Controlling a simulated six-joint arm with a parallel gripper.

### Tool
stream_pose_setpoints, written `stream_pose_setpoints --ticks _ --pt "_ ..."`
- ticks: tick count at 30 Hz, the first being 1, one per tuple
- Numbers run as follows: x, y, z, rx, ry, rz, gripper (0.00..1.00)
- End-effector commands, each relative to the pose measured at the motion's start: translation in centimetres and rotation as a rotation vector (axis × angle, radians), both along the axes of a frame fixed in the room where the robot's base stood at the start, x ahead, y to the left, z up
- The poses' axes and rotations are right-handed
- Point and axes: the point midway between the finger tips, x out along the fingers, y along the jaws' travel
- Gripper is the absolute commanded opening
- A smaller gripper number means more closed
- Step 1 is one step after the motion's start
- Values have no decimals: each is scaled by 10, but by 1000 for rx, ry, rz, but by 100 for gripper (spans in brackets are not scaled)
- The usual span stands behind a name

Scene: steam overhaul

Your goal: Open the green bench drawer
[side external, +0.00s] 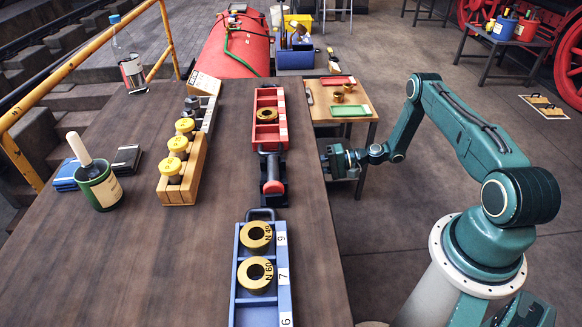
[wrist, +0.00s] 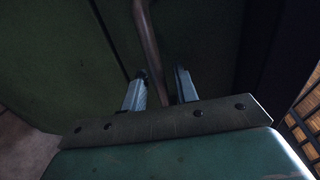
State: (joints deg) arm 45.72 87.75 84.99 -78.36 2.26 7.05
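The dark green surface (wrist: 60,50) in the wrist view looks like the front of the green bench drawer. A dull metal bar (wrist: 148,40), which looks like its handle, crosses in front of it. My gripper (wrist: 162,78) has its two fingers apart, with the bar running between them. The left finger is close to the bar; a gap shows at the right finger. In the side view my gripper (side external: 326,158) is at the right edge of the bench (side external: 120,235), and the drawer is hidden there below the bench top.
On the bench are a red tray (side external: 268,137), a blue tray (side external: 262,311) with brass rings, a wooden block (side external: 181,192) with yellow-capped parts, a green pot (side external: 103,190) and a bottle (side external: 128,60). A small side table (side external: 362,93) stands behind my gripper. Floor right of the bench is open.

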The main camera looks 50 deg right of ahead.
Motion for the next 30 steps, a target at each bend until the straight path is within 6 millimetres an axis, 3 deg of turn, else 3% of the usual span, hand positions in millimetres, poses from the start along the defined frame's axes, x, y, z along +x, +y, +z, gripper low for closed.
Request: stream_pose_setpoints --ticks 10,15,23,30 --pt "2 2 -1 1 1 -1 30" --pt "2 2 -1 0 0 -1 0" --pt "1 0 -1 0 0 -1 0" --pt "-17 -20 -1 1 1 -5 0"
